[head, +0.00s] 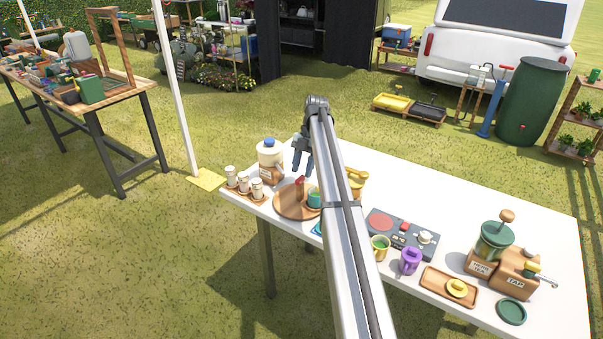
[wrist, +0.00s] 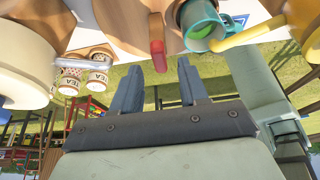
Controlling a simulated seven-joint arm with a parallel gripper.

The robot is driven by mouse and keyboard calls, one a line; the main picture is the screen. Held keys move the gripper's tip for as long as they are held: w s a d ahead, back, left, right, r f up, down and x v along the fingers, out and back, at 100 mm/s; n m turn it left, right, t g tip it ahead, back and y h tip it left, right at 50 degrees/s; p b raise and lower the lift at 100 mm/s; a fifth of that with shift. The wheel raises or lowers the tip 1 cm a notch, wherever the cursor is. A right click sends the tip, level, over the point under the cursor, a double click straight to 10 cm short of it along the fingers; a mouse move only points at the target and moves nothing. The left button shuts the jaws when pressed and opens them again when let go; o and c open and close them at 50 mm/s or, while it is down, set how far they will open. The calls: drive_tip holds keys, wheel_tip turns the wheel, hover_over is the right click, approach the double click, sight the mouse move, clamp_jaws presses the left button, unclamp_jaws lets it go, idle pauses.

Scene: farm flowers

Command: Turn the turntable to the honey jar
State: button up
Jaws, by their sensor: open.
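The turntable (head: 287,206) is a round wooden disc at the left part of the white table, partly hidden by my arm in the head view. It also shows at the top of the wrist view (wrist: 118,22). A red upright handle (head: 299,184) stands on it, and the handle (wrist: 157,52) lies just beyond my fingertips in the wrist view. A teal cup (head: 314,199) is at its right side. My gripper (head: 303,164) is open above the turntable, its fingers (wrist: 158,75) apart with nothing between them. I cannot make out which thing is the honey jar.
A blue-topped jar (head: 269,153) and several small labelled canisters (head: 243,185) stand left of the turntable. A yellow vessel (head: 356,183) is behind my arm to the right. A dark burner plate (head: 403,232), green mug (head: 380,247) and purple mug (head: 410,261) stand farther right.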

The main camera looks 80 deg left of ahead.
drive_tip(key=shift+v, duration=2.5)
